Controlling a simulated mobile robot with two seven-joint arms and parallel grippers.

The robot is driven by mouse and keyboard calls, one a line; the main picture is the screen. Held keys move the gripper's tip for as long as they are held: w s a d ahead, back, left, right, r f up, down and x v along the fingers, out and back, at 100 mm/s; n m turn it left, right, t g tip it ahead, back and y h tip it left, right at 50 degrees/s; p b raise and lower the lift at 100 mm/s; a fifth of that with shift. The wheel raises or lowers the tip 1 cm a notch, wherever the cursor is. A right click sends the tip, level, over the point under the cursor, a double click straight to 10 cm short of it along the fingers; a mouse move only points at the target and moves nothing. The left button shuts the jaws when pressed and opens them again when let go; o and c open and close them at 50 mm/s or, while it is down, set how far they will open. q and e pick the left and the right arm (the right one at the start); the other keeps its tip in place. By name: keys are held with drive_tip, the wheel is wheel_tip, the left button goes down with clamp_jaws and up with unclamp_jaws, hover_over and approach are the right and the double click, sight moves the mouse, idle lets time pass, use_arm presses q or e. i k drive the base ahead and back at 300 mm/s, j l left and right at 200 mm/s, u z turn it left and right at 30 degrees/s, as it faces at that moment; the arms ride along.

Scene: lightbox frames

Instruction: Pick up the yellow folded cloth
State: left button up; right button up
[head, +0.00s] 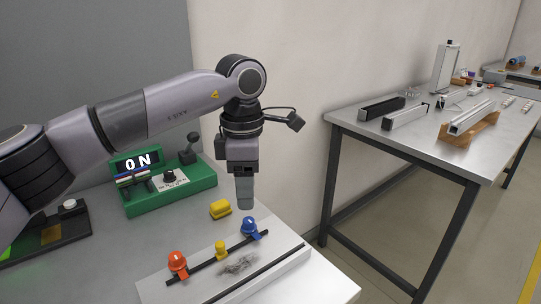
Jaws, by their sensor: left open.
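The yellow folded cloth (220,209) appears as a small thick yellow pad on the grey table, between the green box and the pale board. My left gripper (245,203) points down, a little right of the cloth and apart from it. It is open, seen nearly side-on, with nothing visible between its fingers. My right gripper is not in view.
A green box (171,190) with a lit "ON" display stands behind the cloth. In front lies a pale board (160,288) with orange, yellow and blue knobs and a grey shaving pile (238,265). A second table (440,150) holding metal profiles stands at right.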

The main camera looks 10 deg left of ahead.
sight(219, 209)
drive_tip(key=k, duration=1)
